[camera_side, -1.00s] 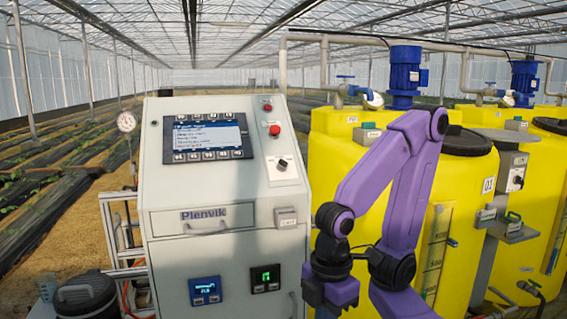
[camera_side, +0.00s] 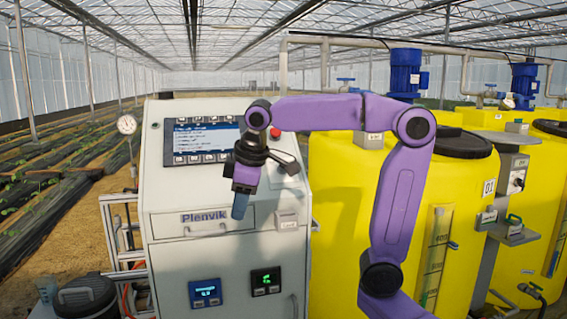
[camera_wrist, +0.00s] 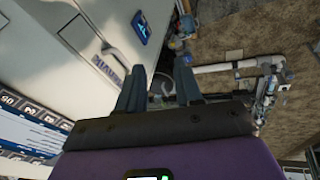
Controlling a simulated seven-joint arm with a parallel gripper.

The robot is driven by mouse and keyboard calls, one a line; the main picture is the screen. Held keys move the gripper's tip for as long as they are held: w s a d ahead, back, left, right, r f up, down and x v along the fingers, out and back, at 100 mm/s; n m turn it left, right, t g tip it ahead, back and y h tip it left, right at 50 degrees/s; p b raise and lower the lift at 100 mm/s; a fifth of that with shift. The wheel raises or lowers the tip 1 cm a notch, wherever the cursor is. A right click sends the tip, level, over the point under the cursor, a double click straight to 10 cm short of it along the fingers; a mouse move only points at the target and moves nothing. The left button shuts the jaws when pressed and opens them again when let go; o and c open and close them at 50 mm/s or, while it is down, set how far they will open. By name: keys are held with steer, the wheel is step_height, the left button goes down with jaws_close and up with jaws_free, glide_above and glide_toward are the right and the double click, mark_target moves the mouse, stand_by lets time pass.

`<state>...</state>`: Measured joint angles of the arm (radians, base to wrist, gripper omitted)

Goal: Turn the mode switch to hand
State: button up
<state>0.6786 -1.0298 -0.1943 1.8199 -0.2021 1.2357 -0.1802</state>
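The grey control cabinet (camera_side: 170,270) stands left of centre in the side view. On its sloped top, right of the display (camera_side: 205,140), are a red button (camera_side: 275,132) and the white plate (camera_side: 291,183) that carries the mode switch. The black switch knob is hidden behind my wrist now, so its setting cannot be read. My gripper (camera_side: 240,208) points down in front of the Plenvik drawer, left of and below the switch plate. In the wrist view my gripper (camera_wrist: 158,78) shows two grey fingers apart with nothing between them.
The drawer handle (camera_wrist: 122,57) and a blue meter (camera_wrist: 140,27) show beside the fingers in the wrist view. Yellow tanks (camera_side: 335,220) stand right of the cabinet. A metal frame (camera_side: 118,235) and pressure gauge (camera_side: 126,124) are at its left.

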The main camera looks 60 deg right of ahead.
steer(key=w+d+r+m+h, duration=0.2)
steer(key=w+d+r+m, duration=0.2)
steer(key=d+r, duration=0.6)
steer(key=m+h, duration=0.3)
glide_toward(283, 166)
steer(key=x, duration=0.8)
steer(key=shift+w+d, duration=0.1)
steer(key=shift+d, duration=0.2)
jaws_close()
